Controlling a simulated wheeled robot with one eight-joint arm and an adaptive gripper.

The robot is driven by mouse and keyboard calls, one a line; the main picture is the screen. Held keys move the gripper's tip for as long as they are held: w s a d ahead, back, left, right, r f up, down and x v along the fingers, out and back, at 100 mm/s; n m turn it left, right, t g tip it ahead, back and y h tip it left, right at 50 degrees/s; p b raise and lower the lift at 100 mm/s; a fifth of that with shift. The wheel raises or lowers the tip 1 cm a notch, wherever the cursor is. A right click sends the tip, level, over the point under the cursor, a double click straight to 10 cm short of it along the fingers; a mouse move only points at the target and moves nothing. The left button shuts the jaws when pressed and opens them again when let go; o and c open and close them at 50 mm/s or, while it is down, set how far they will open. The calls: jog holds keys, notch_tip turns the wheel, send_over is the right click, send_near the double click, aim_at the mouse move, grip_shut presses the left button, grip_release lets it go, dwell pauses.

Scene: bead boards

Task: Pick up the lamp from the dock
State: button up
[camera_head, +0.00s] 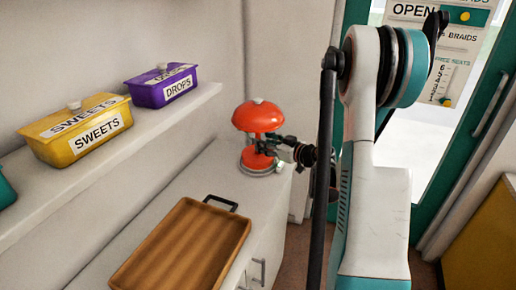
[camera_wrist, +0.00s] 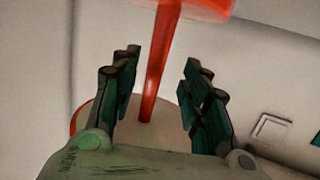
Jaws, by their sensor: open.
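An orange-red lamp (camera_head: 259,116) with a domed shade stands upright at the far end of the white counter. Its round base sits on a pale disc-shaped dock (camera_head: 260,168). My gripper (camera_head: 268,145) is beside the lamp, just below the shade, coming from the right. In the wrist view the lamp's thin red stem (camera_wrist: 157,65) rises between the two dark finger pairs of my gripper (camera_wrist: 163,95). The fingers are apart, with gaps to the stem on both sides. The lower part of the base is partly hidden by my gripper.
A wooden tray (camera_head: 180,247) with a dark handle lies on the counter (camera_head: 228,180) in front of the lamp. A yellow SWEETS box (camera_head: 78,128) and a purple DROPS box (camera_head: 163,86) stand on the shelf at left. A glass door with teal frame (camera_head: 447,175) is at right.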

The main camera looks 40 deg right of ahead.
jog(key=b+x, duration=0.1)
jog(key=x, duration=0.4)
jog(key=shift+d+b, duration=0.2)
jog(key=shift+b, duration=0.2)
jog(key=shift+r, duration=0.1)
grip_shut()
